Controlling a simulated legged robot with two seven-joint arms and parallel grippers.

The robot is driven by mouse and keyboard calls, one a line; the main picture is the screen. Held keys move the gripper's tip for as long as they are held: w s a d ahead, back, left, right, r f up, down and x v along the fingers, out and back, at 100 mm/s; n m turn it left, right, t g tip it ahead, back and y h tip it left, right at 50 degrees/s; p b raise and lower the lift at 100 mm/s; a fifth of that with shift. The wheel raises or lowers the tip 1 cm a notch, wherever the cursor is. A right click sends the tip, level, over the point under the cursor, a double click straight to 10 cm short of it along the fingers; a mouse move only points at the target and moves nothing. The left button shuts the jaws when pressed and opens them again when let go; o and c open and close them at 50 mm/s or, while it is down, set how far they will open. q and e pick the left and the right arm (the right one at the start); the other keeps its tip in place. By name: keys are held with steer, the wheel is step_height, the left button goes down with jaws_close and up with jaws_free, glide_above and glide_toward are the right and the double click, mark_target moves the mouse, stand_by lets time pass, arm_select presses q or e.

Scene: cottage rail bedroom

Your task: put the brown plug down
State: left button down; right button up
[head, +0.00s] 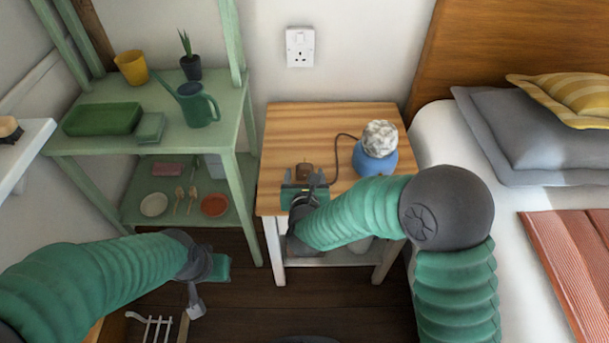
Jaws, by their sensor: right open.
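The brown plug (304,171) is on the wooden top of the bedside table (290,118), near its left side. My right gripper (304,184) is open just in front of the plug, low over the tabletop. Its body hides part of the table there, and I cannot tell whether a finger touches the plug. A dark cord (338,146) curves from the lamp (375,155) down behind my right gripper, so its end is hidden.
A white wall socket (300,47) is above the table. A green shelf (100,95) at left holds a watering can (197,104), pots and trays. The bed (440,125) stands close on the right. A white rack (150,328) is below my left gripper.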

steer(key=p+v, duration=0.2)
steer(key=v, duration=1)
arm_select(q)
steer(key=v, duration=0.3)
steer(key=shift+w+r, duration=0.35)
arm_select(e)
steer(key=s+d+f+m+g, duration=0.2)
steer(key=s+d+m+g, duration=0.3)
steer(key=m, duration=1.3)
steer(key=s+d+f+m+g, duration=0.3)
steer(key=s+d+m+g, duration=0.2)
steer(key=d+m, duration=0.9)
steer(key=s+m, duration=0.3)
steer(key=m, duration=0.1)
steer(key=shift+s+d+g, duration=0.15)
steer(key=shift+s+g, duration=0.25)
steer(key=shift+f, duration=0.1)
